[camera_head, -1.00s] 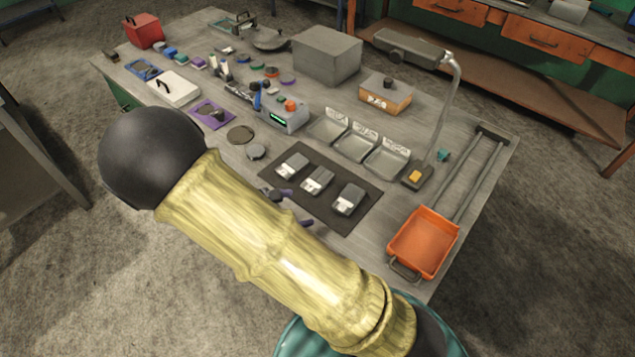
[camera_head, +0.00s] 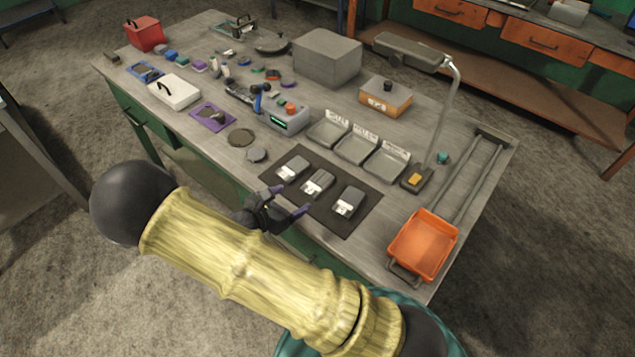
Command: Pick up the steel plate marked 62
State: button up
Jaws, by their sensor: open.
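Three grey steel plates with pale labels lie in a row on a dark mat (camera_head: 324,216): a left plate (camera_head: 293,168), a middle plate (camera_head: 318,182) and a right plate (camera_head: 350,201). The marks on them are too small to read, so I cannot tell which is 62. My gripper (camera_head: 290,200) is dark with purple fingertips. It is open and empty at the mat's near edge, in front of the left and middle plates. My arm hides part of the gripper's body.
Behind the mat stand several grey labelled trays (camera_head: 356,148) and a lamp (camera_head: 410,50). An orange tray (camera_head: 423,245) is at the right. A device with an orange knob (camera_head: 287,120) and round dark discs (camera_head: 241,137) lie to the left. The mat around the plates is clear.

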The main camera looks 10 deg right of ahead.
send_near(318, 182)
jog(key=shift+w+d+f+p, duration=0.15)
jog(key=shift+d+p, duration=0.1)
jog(key=shift+d, duration=0.2)
jog(key=shift+w+d+r+p, duration=0.1)
jog(key=shift+w+d+p, duration=0.1)
jog(key=shift+d, duration=0.2)
jog(key=shift+w+d+f, duration=0.15)
jog(key=shift+d+f, duration=0.05)
jog(key=shift+f, duration=0.05)
jog(key=shift+a+f+p+x, duration=0.1)
jog(key=shift+p+x, duration=0.35)
jog(key=shift+x, duration=0.85)
jog(key=shift+a+f+p+x, duration=0.15)
jog(key=shift+p+x, duration=0.25)
jog(key=shift+x, duration=0.9)
jog(key=shift+w, duration=0.1)
jog(key=shift+r, duration=0.1)
jog(key=c, duration=1.5)
